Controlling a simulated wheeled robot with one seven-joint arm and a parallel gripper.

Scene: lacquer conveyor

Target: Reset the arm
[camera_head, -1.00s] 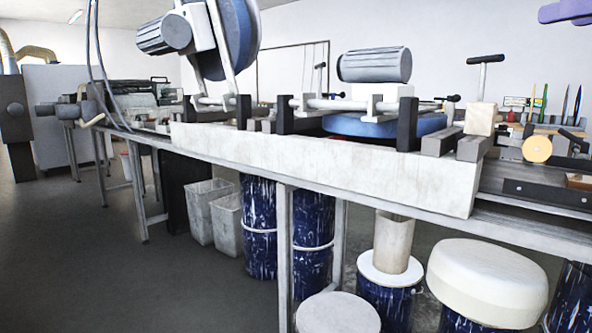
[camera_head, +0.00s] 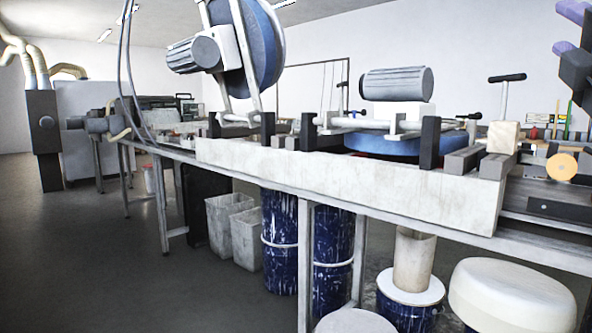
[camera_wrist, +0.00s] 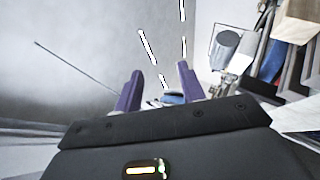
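My gripper (camera_wrist: 159,72) shows in the wrist view as two purple fingers on a dark body. The fingers are spread apart with nothing held between them. Through the gap, a blue rounded shape and the room show in the distance, touching neither finger. In the head view, a purple and dark part of my gripper (camera_head: 576,62) is raised at the top right edge, mostly cut off by the frame.
A long workbench (camera_head: 350,190) carries a motor with a blue disc (camera_head: 262,40) and a grey motor (camera_head: 397,83). Blue drums (camera_head: 333,250), bins (camera_head: 223,225) and a round white-topped stool (camera_head: 510,295) stand below. The floor at the left (camera_head: 90,260) is clear.

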